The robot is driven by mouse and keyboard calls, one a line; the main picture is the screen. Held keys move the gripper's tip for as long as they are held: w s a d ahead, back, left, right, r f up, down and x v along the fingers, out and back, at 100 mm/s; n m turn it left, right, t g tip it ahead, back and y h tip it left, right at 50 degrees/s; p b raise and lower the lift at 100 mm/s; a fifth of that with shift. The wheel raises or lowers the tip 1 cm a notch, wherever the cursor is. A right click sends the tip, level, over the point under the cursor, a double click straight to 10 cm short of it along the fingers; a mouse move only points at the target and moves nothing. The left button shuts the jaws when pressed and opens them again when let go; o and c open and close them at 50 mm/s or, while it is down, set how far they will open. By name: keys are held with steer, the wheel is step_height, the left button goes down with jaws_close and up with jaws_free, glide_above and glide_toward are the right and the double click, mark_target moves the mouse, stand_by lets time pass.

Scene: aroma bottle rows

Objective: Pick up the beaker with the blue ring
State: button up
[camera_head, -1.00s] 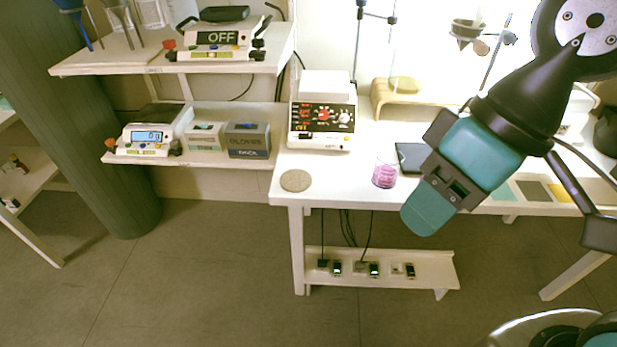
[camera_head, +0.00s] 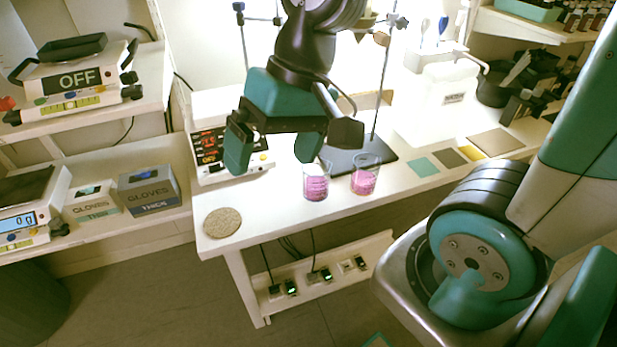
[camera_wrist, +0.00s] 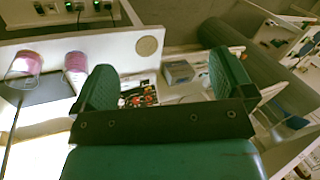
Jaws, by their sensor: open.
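Two clear beakers with pink contents stand upright side by side on the white table. One beaker (camera_head: 316,186) is nearer the cork mat; the other beaker (camera_head: 364,179) is to its right. They show in the wrist view too, the first (camera_wrist: 76,66) next to a finger and the second (camera_wrist: 24,66) at the far left. I cannot make out a blue ring on either. My gripper (camera_head: 272,158) is open with nothing between its fingers, above the table and left of both beakers in the head view. In the wrist view my gripper (camera_wrist: 163,66) has both beakers outside its fingers.
A hotplate device (camera_head: 212,158) stands behind and left of the beakers. A dark flat plate (camera_head: 345,160) lies behind them, with a stand rod (camera_head: 378,100) rising from it. A round cork mat (camera_head: 222,222) lies at the table's left corner. Bare table lies between mat and beakers.

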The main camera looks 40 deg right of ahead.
steer(key=w+d+f+m+t+b, duration=0.1)
steer(key=w+d+f+m, duration=0.3)
steer(key=d+m, duration=0.45)
steer(key=w+d+f+m+t, duration=0.1)
steer(key=w+d+f+m, duration=0.3)
steer(key=d+m, duration=0.45)
steer(key=w+d+f+m+b, duration=0.1)
steer(key=w+d+f+m, duration=0.3)
steer(key=d+m, duration=0.4)
steer(key=m+h, duration=0.1)
steer(key=m, duration=0.1)
glide_toward(313, 173)
steer(key=s+a+f, duration=0.2)
steer(key=a, duration=0.1)
steer(key=x, duration=0.5)
steer(key=shift+w+a+b, duration=0.1)
steer(key=shift+w+b, duration=0.2)
steer(key=shift+w, duration=0.05)
steer(key=c, duration=1.1)
steer(key=shift+r, duration=0.1)
